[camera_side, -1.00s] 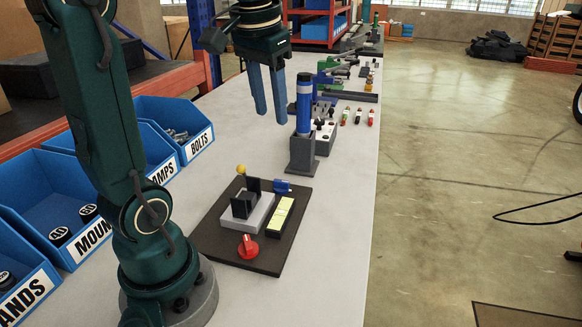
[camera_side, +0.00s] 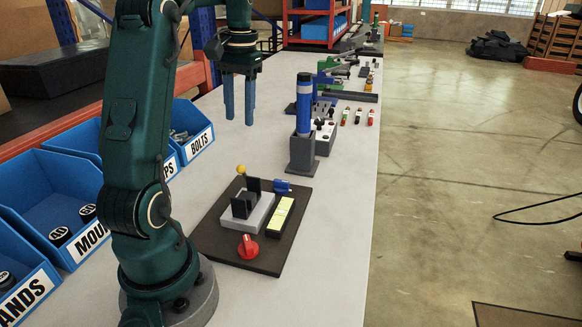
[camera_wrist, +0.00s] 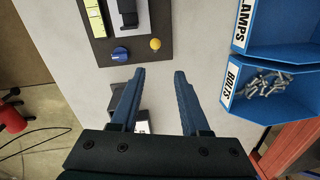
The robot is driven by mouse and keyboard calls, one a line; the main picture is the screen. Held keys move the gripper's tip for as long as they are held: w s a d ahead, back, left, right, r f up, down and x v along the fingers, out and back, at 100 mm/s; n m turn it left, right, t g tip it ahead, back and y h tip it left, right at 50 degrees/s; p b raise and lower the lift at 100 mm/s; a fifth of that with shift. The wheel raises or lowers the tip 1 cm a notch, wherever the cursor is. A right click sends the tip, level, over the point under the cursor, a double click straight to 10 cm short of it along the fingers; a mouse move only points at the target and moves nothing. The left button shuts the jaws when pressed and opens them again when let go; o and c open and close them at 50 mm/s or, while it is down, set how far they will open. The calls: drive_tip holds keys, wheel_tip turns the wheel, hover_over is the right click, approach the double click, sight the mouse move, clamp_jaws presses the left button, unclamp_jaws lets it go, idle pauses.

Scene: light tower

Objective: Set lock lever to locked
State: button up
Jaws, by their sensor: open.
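A dark base plate (camera_side: 213,236) on the bench carries a grey block with black upright plates (camera_side: 245,207), a lever with a yellow ball end (camera_side: 241,169), a red knob-like handle (camera_side: 248,247), a blue knob (camera_side: 283,186) and a yellow-green strip (camera_side: 281,214). I cannot tell for sure which one is the lock lever. The yellow ball (camera_wrist: 155,44) and blue knob (camera_wrist: 120,54) also show in the wrist view. My gripper (camera_side: 239,118) is open and empty, raised above the bench beyond the plate. Its fingers (camera_wrist: 160,73) point down, apart from everything.
A blue cylinder in a grey holder (camera_side: 302,154) stands right of my gripper. Blue bins line the left, one labelled BOLTS (camera_side: 190,133) with bolts in it. Small switches and fixtures stand farther back. The bench's right edge is clear.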

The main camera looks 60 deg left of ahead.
approach(244, 174)
drive_tip(key=f, duration=0.3)
drive_tip(key=a+f, duration=0.1)
drive_tip(key=f, duration=0.1)
drive_tip(key=shift+f, duration=0.1)
drive_tip(key=shift+s+a+f, duration=0.1)
drive_tip(key=shift+f, duration=1.2)
drive_tip(key=shift+a+f, duration=0.1)
drive_tip(key=shift+f, duration=1.25)
clamp_jaws()
